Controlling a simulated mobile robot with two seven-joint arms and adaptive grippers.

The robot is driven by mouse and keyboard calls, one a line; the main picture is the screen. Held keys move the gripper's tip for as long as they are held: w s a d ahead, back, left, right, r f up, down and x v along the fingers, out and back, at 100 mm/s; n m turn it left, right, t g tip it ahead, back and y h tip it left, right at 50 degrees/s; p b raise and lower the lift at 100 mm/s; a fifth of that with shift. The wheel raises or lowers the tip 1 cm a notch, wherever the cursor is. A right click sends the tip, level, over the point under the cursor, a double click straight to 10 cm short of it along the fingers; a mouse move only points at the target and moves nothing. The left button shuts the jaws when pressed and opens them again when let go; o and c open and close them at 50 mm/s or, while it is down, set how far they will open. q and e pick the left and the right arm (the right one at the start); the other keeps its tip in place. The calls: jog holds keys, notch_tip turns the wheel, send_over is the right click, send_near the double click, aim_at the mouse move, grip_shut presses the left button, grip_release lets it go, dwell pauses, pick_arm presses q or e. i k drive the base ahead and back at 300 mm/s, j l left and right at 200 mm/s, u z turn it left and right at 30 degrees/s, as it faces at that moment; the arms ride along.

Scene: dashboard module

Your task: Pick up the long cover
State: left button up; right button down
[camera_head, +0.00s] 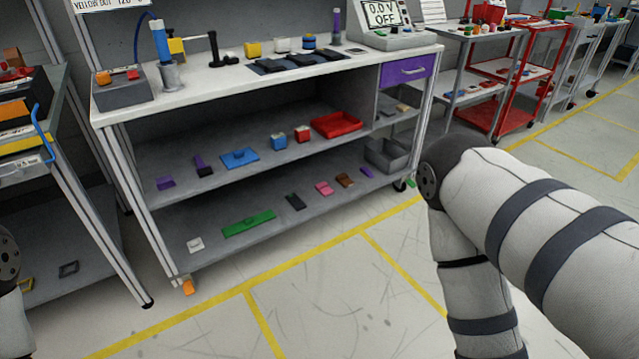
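I cannot tell for sure which piece is the long cover. A long flat green piece (249,223) lies on the bottom shelf of the workbench, left of its middle. Several long black pieces (300,60) lie on a dark mat on the bench top. My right arm bends in the right foreground, and its gripper is out of the frame. Only a bit of my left arm shows at the left edge, without its gripper.
The bottom shelf (215,262) also holds a small white piece (195,244), a dark piece (295,201) and a grey bin (388,156). The middle shelf holds a blue piece (239,157) and red tray (337,124). Yellow-lined floor before the bench is clear.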

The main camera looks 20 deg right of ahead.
aim_at(250, 222)
jog(key=z, duration=5.2)
jog(key=u, duration=5.25)
jog(key=i+j+z, duration=0.1)
jog(key=i+z, duration=0.35)
jog(key=i+j+z, duration=0.15)
jog(key=z, duration=0.3)
jog(key=i+j, duration=0.05)
jog(key=i, duration=0.05)
